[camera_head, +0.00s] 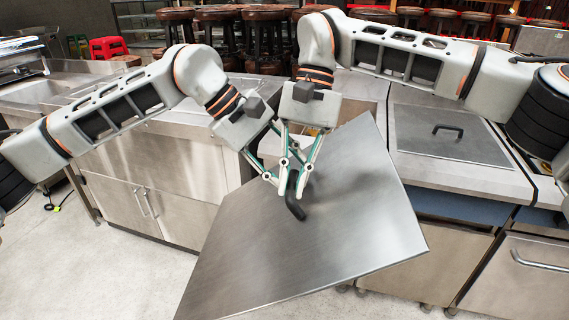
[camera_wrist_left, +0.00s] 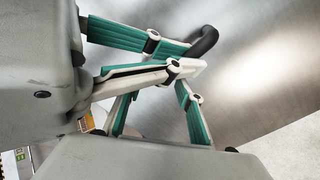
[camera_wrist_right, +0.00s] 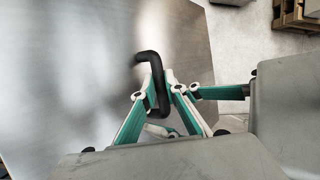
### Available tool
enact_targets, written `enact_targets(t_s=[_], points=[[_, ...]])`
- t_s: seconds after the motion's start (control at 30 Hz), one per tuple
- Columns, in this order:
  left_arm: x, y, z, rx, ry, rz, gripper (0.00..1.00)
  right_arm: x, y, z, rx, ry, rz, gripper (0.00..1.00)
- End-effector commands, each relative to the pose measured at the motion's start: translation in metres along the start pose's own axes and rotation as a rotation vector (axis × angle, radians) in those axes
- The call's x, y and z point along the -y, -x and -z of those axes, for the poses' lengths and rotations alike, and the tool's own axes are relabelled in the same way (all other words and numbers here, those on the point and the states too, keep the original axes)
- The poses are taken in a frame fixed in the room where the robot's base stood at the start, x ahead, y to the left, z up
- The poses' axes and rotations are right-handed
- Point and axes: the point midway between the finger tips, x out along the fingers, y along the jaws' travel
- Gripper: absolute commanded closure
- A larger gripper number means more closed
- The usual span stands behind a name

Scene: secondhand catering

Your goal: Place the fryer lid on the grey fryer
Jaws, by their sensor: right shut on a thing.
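The fryer lid (camera_head: 350,225) is a large flat steel sheet with a black bent handle. It hangs tilted in front of the units, raised off the floor. My right gripper (camera_head: 297,190) is shut on the handle (camera_wrist_right: 150,62), which the right wrist view shows between its fingers. My left gripper (camera_head: 278,190) is beside it, its fingers overlapping the right ones, so its opening is unclear. The left wrist view shows the lid (camera_wrist_left: 255,60) just past the crossed fingers. A steel unit (camera_head: 165,205) with an open-looking top stands behind left. I cannot tell which unit is the grey fryer.
At right, another steel unit (camera_head: 515,188) has a flat lid (camera_head: 415,135) with a black handle lying on top. A neighbouring steel cabinet (camera_head: 525,285) stands farther right. Bar stools (camera_head: 265,40) line the back. Bare floor (camera_head: 110,275) is free at front left.

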Motion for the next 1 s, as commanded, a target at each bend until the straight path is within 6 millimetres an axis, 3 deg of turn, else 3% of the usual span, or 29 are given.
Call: enact_targets(t_s=[0.17,0.3,0.43,0.5,0.53,1.0], points=[[-0.0003,0.0005,0.0,-0.001,0.0,0.0,0.64,0.0011,0.0025,-0.0013,-0.001,0.001,0.003,1.0],[-0.0004,0.0007,0.0,-0.001,0.0,-0.001,1.0,0.0011,0.0025,-0.0013,0.0,0.002,0.003,1.0],[-0.0007,0.0009,-0.0001,-0.001,0.0,-0.001,1.0,0.0013,0.0022,-0.0014,0.0,0.002,0.003,1.0],[-0.003,0.0031,-0.0012,0.0,-0.001,-0.006,1.0,0.0013,0.002,-0.0014,0.0,0.002,0.003,0.76],[-0.0029,0.0031,-0.0013,0.0,-0.001,-0.006,1.0,0.0013,0.0019,-0.0014,0.0,0.002,0.002,0.69],[-0.0031,0.0031,-0.0014,0.0,-0.001,-0.007,1.0,0.0007,0.0003,-0.0008,0.001,0.001,0.0,0.69]])
